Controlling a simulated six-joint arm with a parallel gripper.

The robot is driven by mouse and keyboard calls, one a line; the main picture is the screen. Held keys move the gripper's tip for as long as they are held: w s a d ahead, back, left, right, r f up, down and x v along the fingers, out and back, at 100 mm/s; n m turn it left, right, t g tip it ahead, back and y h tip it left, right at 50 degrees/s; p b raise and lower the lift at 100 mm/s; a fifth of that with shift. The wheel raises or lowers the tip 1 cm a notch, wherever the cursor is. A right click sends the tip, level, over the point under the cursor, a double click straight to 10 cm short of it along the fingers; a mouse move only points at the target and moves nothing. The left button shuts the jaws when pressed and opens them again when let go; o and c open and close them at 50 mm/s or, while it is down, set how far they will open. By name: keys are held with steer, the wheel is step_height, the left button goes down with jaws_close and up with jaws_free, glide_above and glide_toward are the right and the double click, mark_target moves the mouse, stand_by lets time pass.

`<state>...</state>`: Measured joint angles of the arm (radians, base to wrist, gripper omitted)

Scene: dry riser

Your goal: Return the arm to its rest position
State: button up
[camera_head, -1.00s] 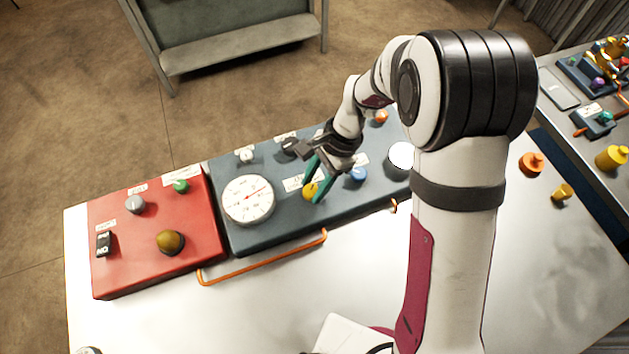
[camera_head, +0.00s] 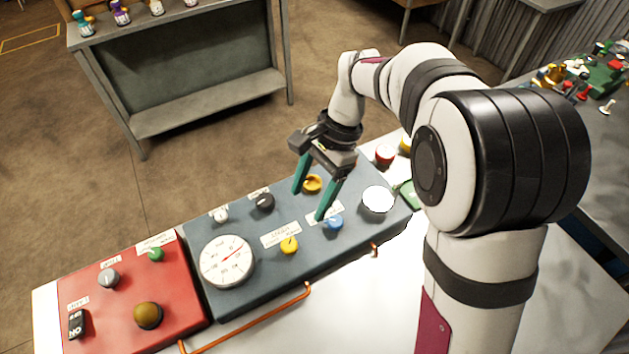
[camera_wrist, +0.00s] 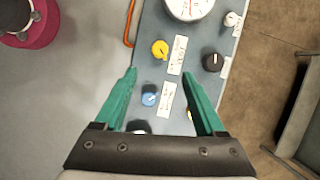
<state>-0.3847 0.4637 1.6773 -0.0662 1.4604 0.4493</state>
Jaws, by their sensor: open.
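My gripper (camera_head: 308,203) is open and empty, its two green fingers spread above the grey-blue control panel (camera_head: 255,283). In the head view it hangs over the right half of the panel, close to an orange-yellow knob (camera_head: 312,184) and a blue knob (camera_head: 335,223). In the wrist view my gripper (camera_wrist: 160,75) has its fingers either side of the blue knob (camera_wrist: 149,99) and a white label. A yellow knob (camera_wrist: 159,48) lies beyond them. The fingers seem to touch nothing.
A white dial gauge (camera_head: 227,260) sits on the panel's left. A red panel (camera_head: 130,310) adjoins it, with a switch and knobs. An orange handle rail (camera_head: 250,322) runs along the front edge. A shelf unit (camera_head: 200,103) stands behind, across open floor.

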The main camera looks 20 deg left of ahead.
steer(key=shift+v, duration=1.7)
steer(key=s+d+n+t+h, duration=0.1)
steer(key=s+d+t, duration=0.2)
steer(key=s+d, duration=1.3)
steer(key=s, duration=0.3)
steer(key=shift+s+d+r+n, duration=0.25)
steer(key=shift+s+r+n, duration=0.05)
steer(key=shift+n, duration=0.1)
